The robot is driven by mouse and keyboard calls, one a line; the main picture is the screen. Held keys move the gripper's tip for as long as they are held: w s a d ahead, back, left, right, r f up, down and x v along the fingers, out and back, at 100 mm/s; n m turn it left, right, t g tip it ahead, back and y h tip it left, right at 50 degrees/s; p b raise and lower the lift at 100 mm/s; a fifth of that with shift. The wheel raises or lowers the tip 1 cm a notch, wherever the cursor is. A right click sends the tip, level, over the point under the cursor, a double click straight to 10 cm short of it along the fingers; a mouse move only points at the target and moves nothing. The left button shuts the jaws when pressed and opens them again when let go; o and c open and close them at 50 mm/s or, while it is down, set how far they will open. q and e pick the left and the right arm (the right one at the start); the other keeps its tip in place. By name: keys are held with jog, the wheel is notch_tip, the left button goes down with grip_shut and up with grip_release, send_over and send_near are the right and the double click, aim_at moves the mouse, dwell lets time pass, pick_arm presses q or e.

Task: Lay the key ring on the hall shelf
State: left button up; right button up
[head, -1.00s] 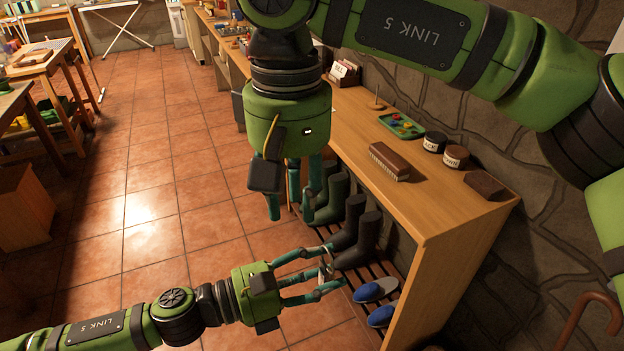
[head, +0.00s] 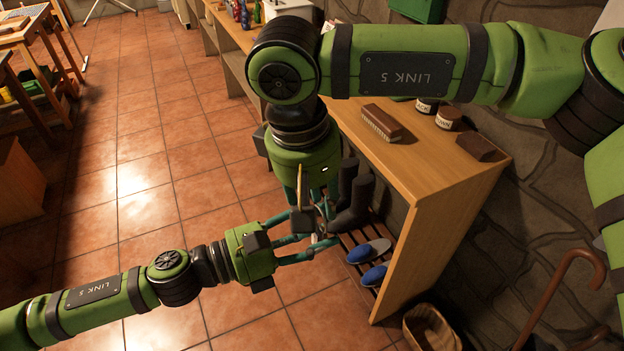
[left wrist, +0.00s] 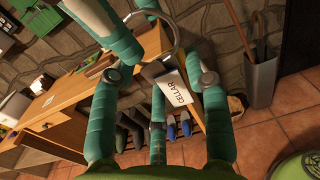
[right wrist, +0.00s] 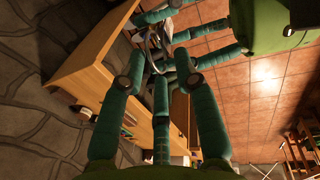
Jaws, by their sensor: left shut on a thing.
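The key ring is a metal ring (left wrist: 177,38) with a white tag (left wrist: 178,91) reading CELLAR. My left gripper (head: 322,243) is shut on it, in front of the shelf and below its top. My right gripper (head: 312,222) points down from above, its fingers close around the left fingertips. In the right wrist view its fingers (right wrist: 160,82) are spread, with the ring (right wrist: 152,48) and left fingers just beyond them. Whether they touch the ring is unclear. The hall shelf (head: 425,165) is a long wooden unit along the wall. The ring is mostly hidden in the head view.
On the shelf top are a brush (head: 381,122), tins (head: 448,118) and a dark block (head: 475,147). Below are boots (head: 357,198) and blue slippers (head: 368,251). A basket (head: 428,328) and a cane (head: 560,290) stand near its end.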

jog(key=shift+f, duration=0.3)
grip_shut()
pick_arm(q)
jog(key=o, duration=1)
pick_arm(e)
jog(key=shift+s, duration=0.1)
pick_arm(q)
jog(key=shift+o, duration=0.2)
jog(key=shift+a, duration=0.1)
